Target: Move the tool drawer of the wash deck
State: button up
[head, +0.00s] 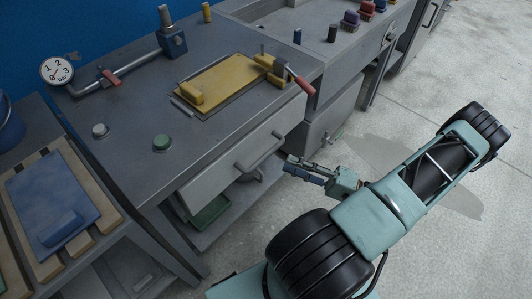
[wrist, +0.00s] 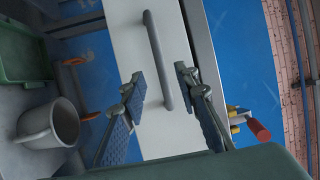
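The drawer (head: 222,176) has a pale grey front with a bar handle (head: 259,151), under the grey bench top (head: 130,110) at the middle of the head view. I cannot tell whether it stands slightly out. My gripper (head: 287,169) is in front of the drawer, just right of the handle. In the wrist view the pale drawer front (wrist: 128,35) shows with its handle (wrist: 157,60) upright in the picture. My gripper (wrist: 161,84) is open, its fingers on either side of the handle's lower part in that picture. No grasp shows, and the depth gap is unclear.
A yellow plate (head: 222,84), a red-handled clamp (head: 300,82) and a gauge (head: 57,71) are on the bench. Open floor (head: 380,100) lies to the right.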

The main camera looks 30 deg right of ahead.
aim_at(266, 154)
jog(key=x, duration=0.8)
jog(key=shift+w+a, duration=0.25)
jog(key=shift+w, duration=0.05)
jog(key=shift+c, duration=0.7)
grip_shut()
